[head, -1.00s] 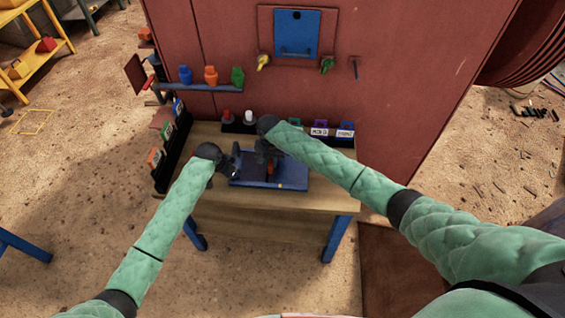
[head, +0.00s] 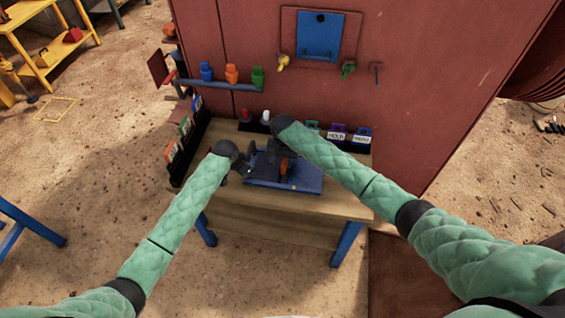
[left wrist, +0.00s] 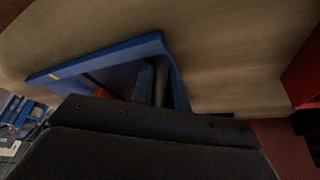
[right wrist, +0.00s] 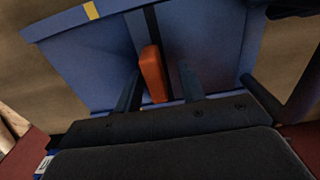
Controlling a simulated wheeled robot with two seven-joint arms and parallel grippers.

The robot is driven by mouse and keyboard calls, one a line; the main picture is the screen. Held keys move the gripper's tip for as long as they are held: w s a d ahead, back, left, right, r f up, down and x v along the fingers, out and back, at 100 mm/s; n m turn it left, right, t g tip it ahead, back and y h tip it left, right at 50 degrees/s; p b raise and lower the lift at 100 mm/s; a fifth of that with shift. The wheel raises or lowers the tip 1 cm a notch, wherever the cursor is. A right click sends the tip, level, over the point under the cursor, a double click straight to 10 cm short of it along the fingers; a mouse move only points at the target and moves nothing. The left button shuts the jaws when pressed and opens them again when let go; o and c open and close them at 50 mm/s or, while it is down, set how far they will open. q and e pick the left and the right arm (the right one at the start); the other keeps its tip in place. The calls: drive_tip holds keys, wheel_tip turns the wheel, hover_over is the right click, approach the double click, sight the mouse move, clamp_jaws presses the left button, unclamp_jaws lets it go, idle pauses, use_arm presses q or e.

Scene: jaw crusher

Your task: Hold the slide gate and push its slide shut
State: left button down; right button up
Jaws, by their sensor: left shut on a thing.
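The slide gate (head: 310,183) is a flat blue frame lying on the wooden table, with an orange tab (head: 285,165) standing up from it. The tab (right wrist: 153,73) shows upright in the right wrist view, above a dark slot. My left gripper (head: 247,168) is shut on the slide gate at its left end; the left wrist view shows its fingers (left wrist: 153,82) close together at the blue edge. My right gripper (right wrist: 160,88) comes down over the gate, its fingers apart on either side of the tab. Gaps show beside the tab. The exact left grip point is partly hidden.
The table (head: 290,225) has free wood in front of the gate. A black rack with cards (head: 185,135) stands along its left edge, and labelled bins (head: 350,138) line the back. A red wall (head: 420,80) rises behind, with a blue shelf rail (head: 220,86).

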use_arm(q)
drive_tip(key=shift+a, duration=0.1)
use_arm(e)
wheel_tip(320, 180, up, 11)
drive_tip(key=shift+r, duration=0.2)
idle(0.4)
use_arm(q)
drive_tip(key=c, duration=1.3)
unclamp_jaws()
